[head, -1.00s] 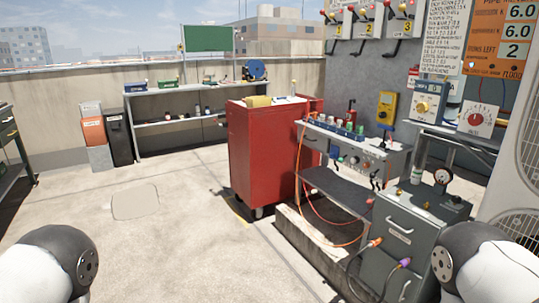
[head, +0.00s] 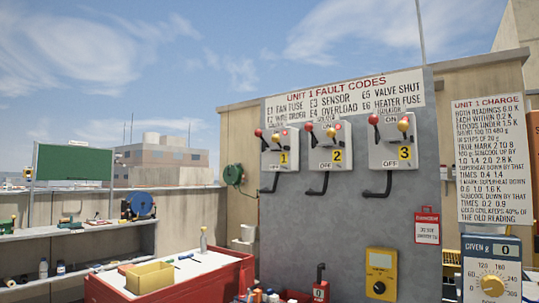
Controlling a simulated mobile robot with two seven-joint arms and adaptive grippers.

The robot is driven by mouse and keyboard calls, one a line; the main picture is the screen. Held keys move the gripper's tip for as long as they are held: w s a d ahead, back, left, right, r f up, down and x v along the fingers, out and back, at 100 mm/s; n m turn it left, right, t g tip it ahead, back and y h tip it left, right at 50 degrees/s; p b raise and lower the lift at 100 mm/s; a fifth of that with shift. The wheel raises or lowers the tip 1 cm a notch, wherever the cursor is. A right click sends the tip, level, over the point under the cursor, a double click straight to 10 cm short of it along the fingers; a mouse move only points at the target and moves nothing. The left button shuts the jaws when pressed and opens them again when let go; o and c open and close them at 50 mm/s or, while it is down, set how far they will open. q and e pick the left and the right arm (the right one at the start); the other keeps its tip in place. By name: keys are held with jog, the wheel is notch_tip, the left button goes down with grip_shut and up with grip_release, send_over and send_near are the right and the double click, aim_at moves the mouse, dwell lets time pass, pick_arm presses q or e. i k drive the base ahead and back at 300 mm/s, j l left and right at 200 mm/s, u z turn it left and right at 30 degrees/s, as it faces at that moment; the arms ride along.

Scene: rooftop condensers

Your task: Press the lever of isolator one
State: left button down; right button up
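Isolator one (head: 272,161) is a pale box with a yellow "1" label (head: 283,157) on the grey panel in the head view. It is the leftmost of three similar boxes. A red ball knob (head: 258,132) sits at its upper left, with smaller coloured parts beside it. Neither of my grippers is in view.
Isolator two (head: 321,156) and isolator three (head: 387,154) hang to the right. A red cabinet (head: 180,275) with a yellow box (head: 150,277) and a bottle (head: 203,240) on top stands below left. A yellow meter (head: 380,274) and a red-handled valve (head: 320,290) are low on the panel.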

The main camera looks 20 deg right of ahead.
aim_at(258, 133)
jog(key=i+j+z, duration=0.15)
jog(key=i+z, duration=0.25)
jog(key=i+j+z, duration=0.2)
jog(key=z, duration=0.15)
jog(key=i+j+z, duration=0.25)
jog(key=z, duration=0.15)
jog(key=i+j+z, duration=0.15)
jog(key=j+z, duration=0.2)
jog(key=i+j+z, duration=0.15)
jog(key=j, duration=0.25)
jog(key=i+j+z, duration=0.15)
jog(key=j, duration=0.25)
